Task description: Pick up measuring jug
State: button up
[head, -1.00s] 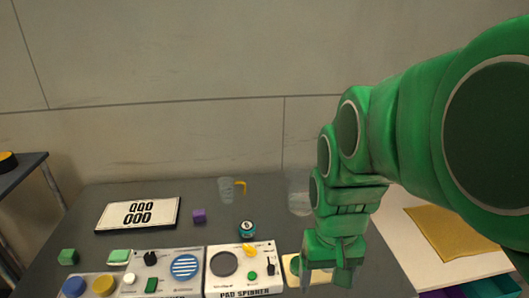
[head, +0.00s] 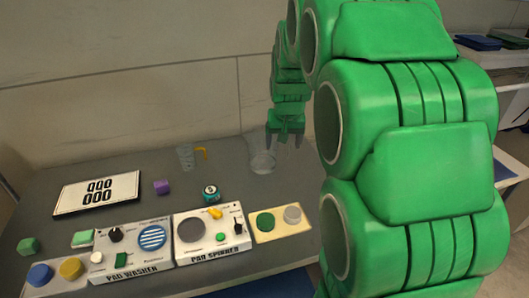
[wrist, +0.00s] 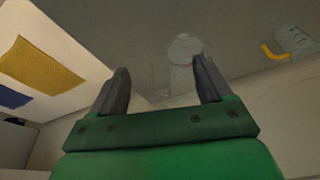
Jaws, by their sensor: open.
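The measuring jug (head: 186,157) is clear, with a yellow handle on its right side. It stands at the back of the dark table, and in the wrist view it shows at the upper right (wrist: 293,40). My gripper (head: 284,142) is open and empty, pointing down at the back right of the table, well to the right of the jug. In the wrist view my gripper's two fingers (wrist: 160,68) are spread apart. A clear round vessel (head: 263,162) without a visible handle is close to my gripper; it also shows behind the right finger in the wrist view.
A white sign (head: 97,193) lies at the left. Control panels (head: 210,237) line the front edge. A yellow cloth (wrist: 42,64) lies on a pale surface beyond the table.

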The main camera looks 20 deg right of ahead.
jog(key=w+d+f+t, duration=0.1)
jog(key=w+d+f, duration=0.1)
jog(key=w+d, duration=0.5)
jog(key=shift+m+h, duration=0.3)
jog(key=shift+m, duration=0.1)
jog(key=shift+w+a+f, duration=0.25)
jog(key=shift+w+f, duration=0.6)
jog(key=shift+f, duration=0.35)
jog(key=shift+w+a+f, duration=0.25)
jog(key=shift+w+f, duration=0.55)
jog(key=shift+f, duration=0.4)
jog(key=shift+w+a+f, duration=0.25)
jog(key=shift+w+f, duration=0.6)
jog(key=shift+f, duration=0.35)
jog(key=c, duration=1.4)
jog(key=shift+r, duration=0.2)
